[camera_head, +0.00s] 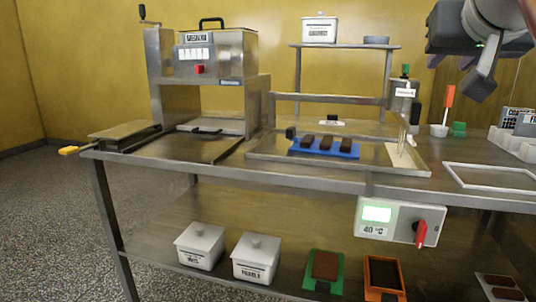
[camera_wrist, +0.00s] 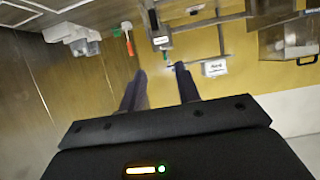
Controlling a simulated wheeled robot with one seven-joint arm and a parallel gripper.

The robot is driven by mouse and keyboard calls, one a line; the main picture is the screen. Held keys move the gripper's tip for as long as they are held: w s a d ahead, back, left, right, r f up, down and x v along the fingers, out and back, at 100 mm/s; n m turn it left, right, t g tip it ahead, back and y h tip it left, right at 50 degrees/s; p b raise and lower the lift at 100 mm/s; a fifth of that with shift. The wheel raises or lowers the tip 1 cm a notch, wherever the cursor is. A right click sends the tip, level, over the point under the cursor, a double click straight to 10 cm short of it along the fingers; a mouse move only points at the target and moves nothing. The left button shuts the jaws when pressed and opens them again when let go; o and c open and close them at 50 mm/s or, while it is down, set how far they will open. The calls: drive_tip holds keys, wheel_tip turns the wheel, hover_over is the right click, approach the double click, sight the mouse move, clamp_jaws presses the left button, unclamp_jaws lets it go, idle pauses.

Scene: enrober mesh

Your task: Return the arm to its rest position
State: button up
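My gripper (camera_wrist: 160,72) shows in the wrist view with its two dark fingers spread apart. Nothing is visible between them. In the head view part of my arm and its dark end (camera_head: 483,75) hang at the upper right corner, high above the right side of the steel table (camera_head: 205,147). The rest of the arm is cut off by the picture edge. My gripper appears clear of the table and touches nothing that I can see.
A steel machine (camera_head: 215,60) stands at the back left. A tray (camera_head: 270,150) holds a blue mat (camera_head: 312,152) with three dark brown bars. A raised shelf (camera_head: 345,46) carries a white lidded box (camera_head: 319,29). An orange-handled tool (camera_head: 449,98) stands below my arm.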

drive_tip(key=s+a+f+n+g+y, duration=0.1)
drive_tip(key=s+a+f+g, duration=0.1)
drive_tip(key=f, duration=1.2)
drive_tip(key=s+a+f+n+g+y, duration=0.1)
drive_tip(key=s+a+f, duration=0.4)
drive_tip(key=f, duration=0.9)
drive_tip(key=s+a+f+n+g+y, duration=0.1)
drive_tip(key=s+a+f+g, duration=0.3)
drive_tip(key=f, duration=1)
drive_tip(key=shift+s+f+y, duration=0.3)
drive_tip(key=shift+s+f, duration=0.1)
drive_tip(key=shift+s, duration=0.6)
